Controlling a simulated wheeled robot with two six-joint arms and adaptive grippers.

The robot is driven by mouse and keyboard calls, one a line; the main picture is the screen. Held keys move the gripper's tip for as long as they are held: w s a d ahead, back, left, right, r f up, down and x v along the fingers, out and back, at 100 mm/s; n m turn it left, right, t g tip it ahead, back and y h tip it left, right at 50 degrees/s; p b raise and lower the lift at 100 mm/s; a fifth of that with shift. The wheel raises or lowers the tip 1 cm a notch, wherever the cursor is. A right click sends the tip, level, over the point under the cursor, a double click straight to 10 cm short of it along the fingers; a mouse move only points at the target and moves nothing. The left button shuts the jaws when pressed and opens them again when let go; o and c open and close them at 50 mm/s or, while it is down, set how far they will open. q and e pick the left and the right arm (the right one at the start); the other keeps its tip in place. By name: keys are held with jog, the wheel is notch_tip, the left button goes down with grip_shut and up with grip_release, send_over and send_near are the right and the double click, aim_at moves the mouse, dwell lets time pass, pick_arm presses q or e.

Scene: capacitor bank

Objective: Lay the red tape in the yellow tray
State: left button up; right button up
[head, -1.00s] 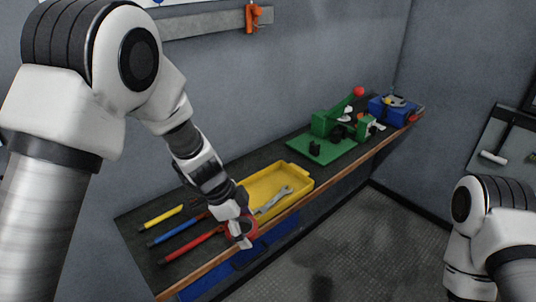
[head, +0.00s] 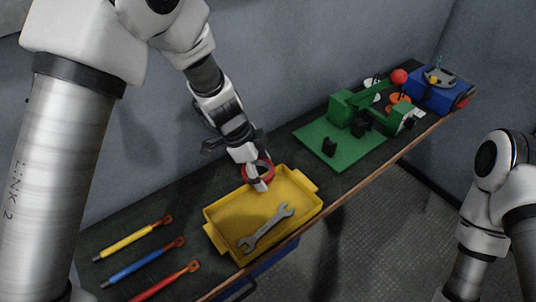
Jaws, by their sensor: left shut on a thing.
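The red tape (head: 268,170) is a ring held in my left gripper (head: 257,180), which is shut on it. The gripper points down over the back part of the yellow tray (head: 213,218), near its back rim. I cannot tell whether the tape touches the tray. The yellow tray sits on the dark bench and holds a grey wrench (head: 266,228) in its front part. My right gripper is outside the picture; only part of my right arm shows at the right edge.
Yellow (head: 133,238), blue (head: 146,262) and red (head: 166,281) handled tools lie left of the tray. A green press on a green base (head: 340,150) stands to the right, with a blue box (head: 432,98) beyond it. A grey wall rises behind the bench.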

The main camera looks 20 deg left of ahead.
pick_arm(q)
send_over(263, 207)
jog(key=s, duration=0.2)
jog(key=w+f, duration=0.1)
jog(key=w+f+b, duration=0.1)
jog(key=f, duration=0.1)
jog(key=w+f, duration=0.1)
jog(key=shift+a+f, duration=0.15)
jog(key=shift+a, duration=0.25)
jog(key=shift+f, duration=0.35)
jog(key=shift+s+f+b, duration=0.25)
jog(key=shift+s+b, duration=0.05)
jog(key=shift+b, duration=0.3)
jog(key=shift+s+f+b, duration=0.25)
jog(key=shift+b, duration=0.3)
jog(key=shift+s+f+b, duration=0.1)
jog(key=shift+f+b, duration=0.15)
jog(key=shift+b, duration=0.1)
jog(key=shift+w+f+b, duration=0.25)
jog(key=shift+f+b, duration=0.35)
jog(key=shift+w+f+b, duration=0.2)
jog(key=shift+f+b, duration=0.35)
jog(key=shift+b, duration=0.05)
jog(key=shift+s+f+b, duration=0.3)
jog(key=shift+f+b, duration=0.35)
jog(key=shift+b, duration=0.5)
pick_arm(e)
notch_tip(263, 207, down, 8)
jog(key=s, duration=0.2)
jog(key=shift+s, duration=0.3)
